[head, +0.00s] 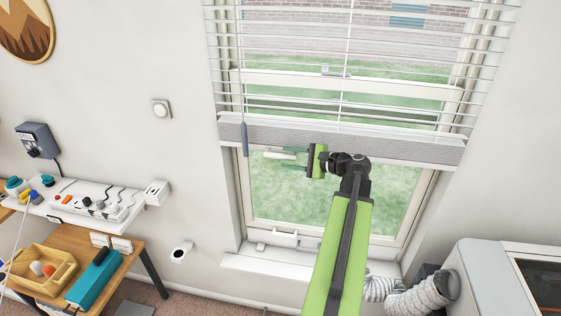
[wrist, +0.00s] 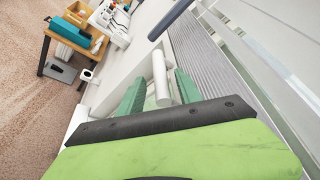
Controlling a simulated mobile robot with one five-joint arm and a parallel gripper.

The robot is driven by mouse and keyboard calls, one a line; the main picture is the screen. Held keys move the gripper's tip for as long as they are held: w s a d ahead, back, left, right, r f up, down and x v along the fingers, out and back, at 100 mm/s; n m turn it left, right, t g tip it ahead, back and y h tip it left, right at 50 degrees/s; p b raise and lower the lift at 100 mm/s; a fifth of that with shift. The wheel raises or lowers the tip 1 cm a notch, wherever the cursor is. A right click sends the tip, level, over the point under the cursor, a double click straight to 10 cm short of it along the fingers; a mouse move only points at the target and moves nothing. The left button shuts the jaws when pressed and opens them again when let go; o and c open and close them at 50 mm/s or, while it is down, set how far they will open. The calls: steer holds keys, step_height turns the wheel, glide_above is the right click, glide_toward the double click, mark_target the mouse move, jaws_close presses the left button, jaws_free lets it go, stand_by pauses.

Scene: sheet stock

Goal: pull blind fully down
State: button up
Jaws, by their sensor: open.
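The white slatted blind (head: 350,75) hangs partly lowered over the window, with its thick grey bottom rail (head: 400,147) about mid-window. In the wrist view the rail (wrist: 205,60) runs along the right. A white bar-shaped handle (head: 273,155) shows just below the rail, left of my gripper (head: 284,160). In the wrist view the white handle (wrist: 160,78) lies between the two green fingers, which are apart. Whether either finger touches it cannot be told.
A blue-grey cord pull (head: 245,140) hangs left of the gripper. Below are the window sill (head: 255,262) and a ribbed hose (head: 420,300) beside a white appliance (head: 480,270). A wooden table with a tray (head: 45,290) stands left.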

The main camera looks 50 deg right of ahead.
mark_target(282, 156)
steer(key=shift+x, duration=1.7)
jaws_close()
